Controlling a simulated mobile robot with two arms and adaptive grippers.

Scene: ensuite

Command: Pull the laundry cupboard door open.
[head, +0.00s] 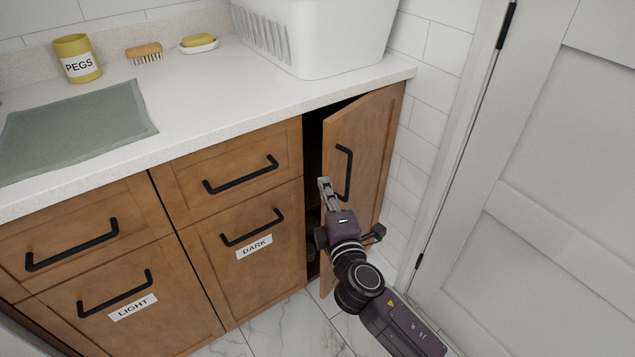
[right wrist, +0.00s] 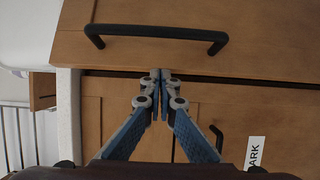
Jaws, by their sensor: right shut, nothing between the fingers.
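The laundry cupboard door (head: 370,130) is the wooden panel at the right end of the counter. It stands ajar, with a dark gap along its left edge. Its upright black handle (head: 348,172) is bare; in the right wrist view the handle (right wrist: 155,38) runs across the top. My right gripper (head: 324,183) is shut and empty, its fingertips beside the door's left edge, at the gap. In the right wrist view the shut fingertips (right wrist: 161,74) lie over the door's edge, apart from the handle. I cannot tell whether they touch the door. My left gripper is not in view.
Drawers and panels labelled DARK (head: 254,247) and LIGHT (head: 133,307) are left of the gap. A white basket (head: 320,40) stands on the counter (head: 210,110) above. A white door (head: 550,190) and tiled wall bound the right side. Marble floor (head: 270,325) lies in front.

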